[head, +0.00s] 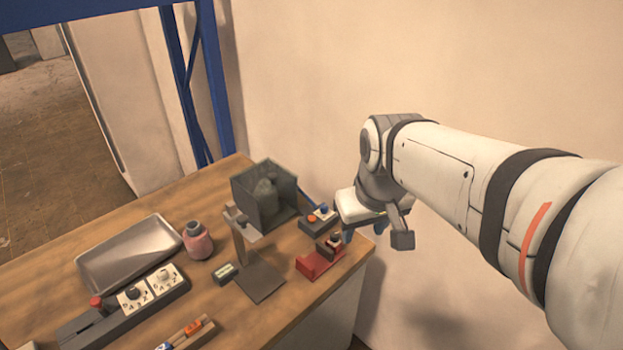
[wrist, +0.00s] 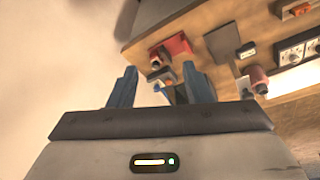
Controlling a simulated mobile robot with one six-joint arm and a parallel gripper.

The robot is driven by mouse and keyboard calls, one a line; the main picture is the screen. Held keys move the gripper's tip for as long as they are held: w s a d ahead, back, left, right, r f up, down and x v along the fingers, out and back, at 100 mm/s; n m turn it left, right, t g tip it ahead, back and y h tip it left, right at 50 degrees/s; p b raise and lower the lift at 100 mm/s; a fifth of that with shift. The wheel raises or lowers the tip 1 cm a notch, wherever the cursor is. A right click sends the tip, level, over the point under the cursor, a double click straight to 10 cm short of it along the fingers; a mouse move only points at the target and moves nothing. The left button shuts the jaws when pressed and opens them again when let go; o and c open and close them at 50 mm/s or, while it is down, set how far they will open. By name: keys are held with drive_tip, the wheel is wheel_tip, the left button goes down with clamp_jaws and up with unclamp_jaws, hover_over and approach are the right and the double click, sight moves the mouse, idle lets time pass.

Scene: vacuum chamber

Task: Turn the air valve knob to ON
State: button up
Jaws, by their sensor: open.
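A dark control strip (head: 72,333) at the front left carries two white panels with knobs, a left panel (head: 136,295) and a right panel (head: 166,279), and a red button. A red block with a dark-topped knob (head: 334,241) sits near the table's right edge. A grey box with an orange and a blue knob (head: 318,220) sits behind it. The markings are too small to tell which knob is the air valve or how it is set. My gripper (head: 362,232) hangs at the table's right edge, open. In the wrist view my gripper (wrist: 160,70) shows nothing held, and the red block (wrist: 179,44) lies beyond it.
A dark open-fronted chamber (head: 250,205) stands at the back of the wooden table (head: 205,265). A metal post on a plate (head: 262,282), a pink jar (head: 199,244) and a metal tray (head: 128,255) stand left of the red block. A wall is behind.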

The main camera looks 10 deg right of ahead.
drive_tip(key=w+f+n+g+b, duration=0.1)
drive_tip(key=w+f+n+b, duration=0.15)
drive_tip(key=w, duration=0.95)
drive_tip(key=n+g+b, duration=0.2)
drive_tip(key=n+b, duration=0.3)
drive_tip(key=n, duration=0.1)
hover_over(324, 206)
wheel_tip(324, 206, down, 15)
drive_tip(key=shift+r, duration=0.1)
wheel_tip(324, 206, down, 8)
drive_tip(key=shift+r, duration=0.15)
